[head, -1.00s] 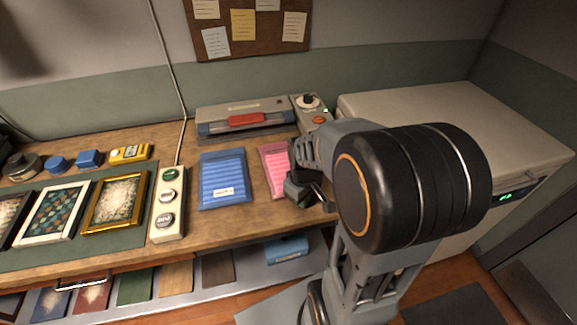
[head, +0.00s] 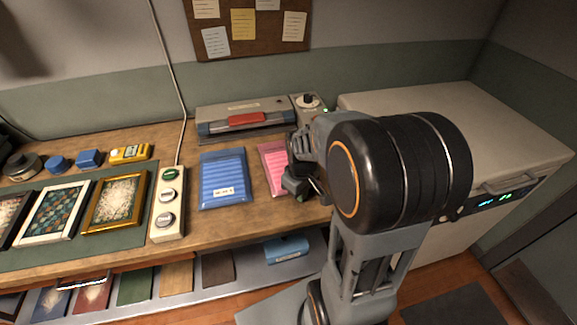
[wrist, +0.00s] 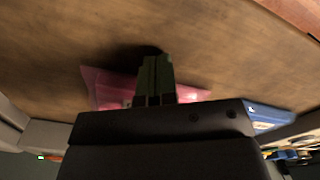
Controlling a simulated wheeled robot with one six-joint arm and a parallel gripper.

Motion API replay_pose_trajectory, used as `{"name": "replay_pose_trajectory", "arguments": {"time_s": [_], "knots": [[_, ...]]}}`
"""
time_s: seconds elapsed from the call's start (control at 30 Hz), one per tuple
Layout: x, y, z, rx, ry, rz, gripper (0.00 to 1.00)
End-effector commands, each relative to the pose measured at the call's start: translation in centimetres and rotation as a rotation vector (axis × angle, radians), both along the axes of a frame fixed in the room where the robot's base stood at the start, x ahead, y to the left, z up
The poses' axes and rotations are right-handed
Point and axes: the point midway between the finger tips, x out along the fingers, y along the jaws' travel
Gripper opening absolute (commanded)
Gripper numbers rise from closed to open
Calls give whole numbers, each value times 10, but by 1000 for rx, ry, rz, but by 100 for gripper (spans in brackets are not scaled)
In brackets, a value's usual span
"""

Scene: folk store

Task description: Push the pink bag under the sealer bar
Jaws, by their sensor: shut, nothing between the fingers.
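The pink bag (head: 272,164) lies flat on the wooden counter, to the right of the blue bag (head: 223,180). The sealer (head: 245,119), grey with a red handle (head: 247,118), stands behind both bags; the pink bag is in front of its right part and apart from it. My gripper (head: 313,195) is shut and empty at the right side of the pink bag's near end, and my arm hides part of the bag. In the wrist view, my shut fingers (wrist: 155,62) reach across the pink bag (wrist: 103,86); whether they touch it I cannot tell.
A control box with a knob (head: 309,103) stands right of the sealer, beside a large pale cabinet (head: 440,115). A power strip (head: 168,205) and framed pictures (head: 117,202) lie to the left. Bare counter shows in front of the bags.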

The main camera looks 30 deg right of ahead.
Motion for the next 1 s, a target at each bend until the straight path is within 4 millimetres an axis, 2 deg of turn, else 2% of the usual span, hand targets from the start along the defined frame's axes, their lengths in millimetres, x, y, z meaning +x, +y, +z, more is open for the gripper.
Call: {"name": "replay_pose_trajectory", "arguments": {"time_s": [0.53, 1.0], "knots": [[3, -1, 0, 0, 0, 0, 0], [19, -4, 0, 0, 0, 0, 0]]}}
